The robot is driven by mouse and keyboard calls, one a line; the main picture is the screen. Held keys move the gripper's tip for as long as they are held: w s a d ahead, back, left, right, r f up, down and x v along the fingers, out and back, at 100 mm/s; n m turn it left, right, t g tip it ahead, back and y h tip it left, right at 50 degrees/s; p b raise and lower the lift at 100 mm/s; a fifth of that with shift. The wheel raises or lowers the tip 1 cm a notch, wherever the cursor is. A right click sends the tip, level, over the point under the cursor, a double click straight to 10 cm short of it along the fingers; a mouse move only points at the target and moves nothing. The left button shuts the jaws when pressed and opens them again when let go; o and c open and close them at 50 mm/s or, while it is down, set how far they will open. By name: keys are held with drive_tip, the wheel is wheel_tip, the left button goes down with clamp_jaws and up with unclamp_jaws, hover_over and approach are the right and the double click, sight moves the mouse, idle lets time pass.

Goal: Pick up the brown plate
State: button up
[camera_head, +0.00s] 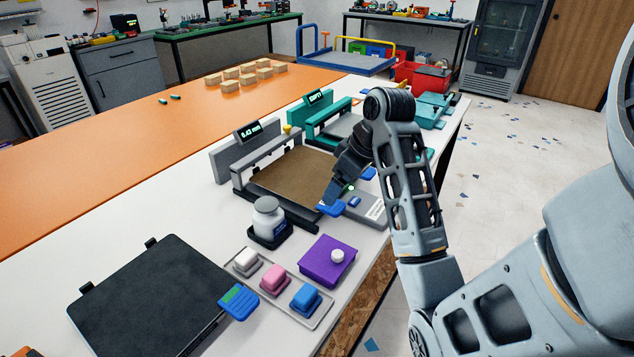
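The brown plate (290,170) lies flat on the bed of the grey printer (232,156), under its low grey frame. A blue tab (330,209) shows at the plate's front right edge. My gripper (331,200) points down at this tab, with its fingertips over or against it. The arm and wrist hide part of the plate's right side. From this side view I cannot tell whether the fingers are closed on the tab or only beside it.
A black plate (150,300) with a blue tab lies at front left. A white-grey bottle (268,217), a tray of coloured blocks (314,318) and a purple box (327,260) stand in front of the printer. A teal printer (325,115) stands behind. The orange tabletop (110,185) is mostly clear.

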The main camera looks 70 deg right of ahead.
sight(335, 206)
drive_tip(key=shift+b+x, duration=1.85)
drive_tip(key=shift+x, duration=1.1)
drive_tip(key=shift+w+d+r, duration=0.1)
drive_tip(key=shift+w+r, duration=0.05)
clamp_jaws()
